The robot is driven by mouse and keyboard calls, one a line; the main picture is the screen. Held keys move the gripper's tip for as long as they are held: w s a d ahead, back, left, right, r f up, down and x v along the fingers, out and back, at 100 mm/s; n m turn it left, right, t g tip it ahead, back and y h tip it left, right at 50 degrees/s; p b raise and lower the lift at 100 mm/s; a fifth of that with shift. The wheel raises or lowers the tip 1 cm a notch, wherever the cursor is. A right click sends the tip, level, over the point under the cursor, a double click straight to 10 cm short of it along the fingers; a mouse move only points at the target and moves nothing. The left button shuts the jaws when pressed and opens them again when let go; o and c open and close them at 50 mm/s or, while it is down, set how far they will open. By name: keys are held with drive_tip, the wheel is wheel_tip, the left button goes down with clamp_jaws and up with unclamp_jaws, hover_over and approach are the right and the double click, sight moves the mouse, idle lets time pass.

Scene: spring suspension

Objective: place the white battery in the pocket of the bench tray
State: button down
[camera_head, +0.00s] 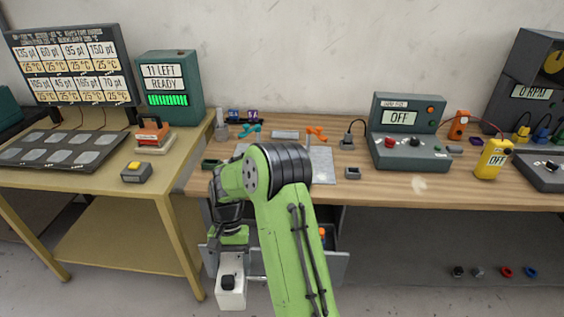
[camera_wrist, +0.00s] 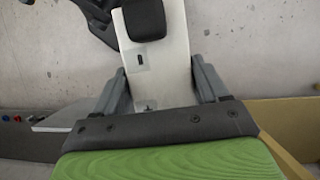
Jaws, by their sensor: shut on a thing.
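A white block-shaped battery (camera_head: 232,294) with a black part on it hangs in front of the bench, below the tabletop at the lower left of centre in the head view. My gripper (camera_head: 232,258) is shut on it from above. In the wrist view, the white battery (camera_wrist: 165,75) lies between the two grey fingers of my gripper (camera_wrist: 158,72), its black part near the top edge. A light grey flat piece (camera_head: 321,165) on the wooden bench, perhaps the bench tray, is partly hidden behind my arm. I cannot make out its pocket.
An open drawer (camera_head: 337,268) is under the bench beside my arm. A yellow table (camera_head: 185,150) with a grey pad and a green charger box (camera_head: 171,88) stands left. A grey power supply (camera_head: 408,150) and a yellow meter (camera_head: 493,158) stand on the bench's right.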

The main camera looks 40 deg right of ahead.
drive_tip(key=w+a+n+g+h, duration=0.1)
drive_tip(key=w+a+n+h, duration=0.2)
drive_tip(key=w+a+n, duration=0.2)
drive_tip(key=a+n, duration=0.3)
drive_tip(key=shift+w+a+f+n, duration=0.2)
drive_tip(key=shift+w+f+n, duration=0.1)
drive_tip(key=shift+w, duration=0.1)
